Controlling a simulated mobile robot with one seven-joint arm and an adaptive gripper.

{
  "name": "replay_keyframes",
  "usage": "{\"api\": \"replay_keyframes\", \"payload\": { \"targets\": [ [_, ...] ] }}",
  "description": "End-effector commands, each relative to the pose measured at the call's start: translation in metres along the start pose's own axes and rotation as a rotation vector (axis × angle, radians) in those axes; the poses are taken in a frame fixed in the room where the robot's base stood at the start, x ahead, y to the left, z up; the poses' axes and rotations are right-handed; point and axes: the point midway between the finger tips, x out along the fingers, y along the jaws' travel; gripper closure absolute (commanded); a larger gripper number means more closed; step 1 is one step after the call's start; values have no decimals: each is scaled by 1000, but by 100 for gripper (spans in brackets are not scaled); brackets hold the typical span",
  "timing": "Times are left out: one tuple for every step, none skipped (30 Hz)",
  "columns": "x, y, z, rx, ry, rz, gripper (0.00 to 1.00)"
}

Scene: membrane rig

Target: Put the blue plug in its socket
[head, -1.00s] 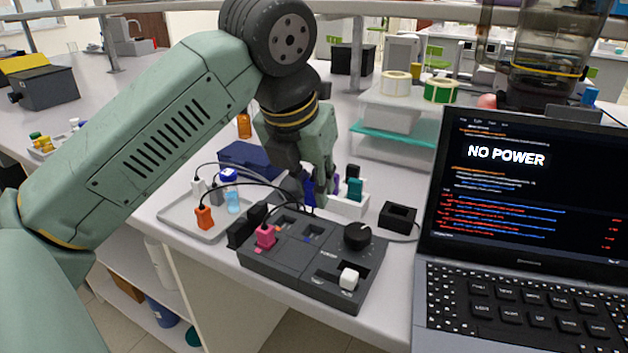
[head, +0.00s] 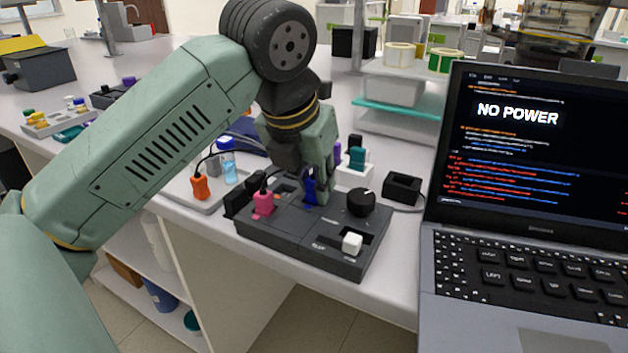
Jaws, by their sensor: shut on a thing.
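My gripper (head: 315,187) points down over the dark control box (head: 290,247), shut on the blue plug (head: 310,188). The plug is upright at the back middle of the box, over the area of its blue-marked socket. The plug and gripper hide most of that socket, and I cannot tell whether the plug is inside it or just above. A pink plug (head: 264,202) with a black cable stands in the socket area to the left.
The box also carries a black knob (head: 361,202) and a white switch (head: 352,242). An orange plug (head: 200,187) lies on the grey tray (head: 176,192) at left. A laptop (head: 508,260) reading "NO POWER" stands close on the right. A white holder with a teal item (head: 357,158) stands behind the gripper.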

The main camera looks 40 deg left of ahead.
Motion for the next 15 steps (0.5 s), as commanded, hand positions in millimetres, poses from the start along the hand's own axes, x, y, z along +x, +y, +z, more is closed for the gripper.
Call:
{"api": "replay_keyframes", "payload": {
  "targets": [
    [7,0,-5,3,22,-1,98],
    [8,0,-6,3,23,-1,98],
    [8,0,-6,4,24,-2,98],
    [8,-1,-6,4,25,-2,98],
    [8,-1,-6,4,25,-2,98],
    [8,-1,-7,5,26,-2,98],
    [8,-1,-7,5,26,-2,98],
    [9,-1,-7,5,27,-2,98],
    [9,-1,-7,6,27,-2,81],
    [9,-1,-7,6,27,-2,79],
    [9,-1,-7,6,27,-3,77],
    [9,-1,-8,6,27,-3,74],
    [9,-1,-8,6,27,-3,72],
    [9,-1,-8,6,27,-3,70],
    [9,-1,-8,6,28,-3,67]
  ]
}}
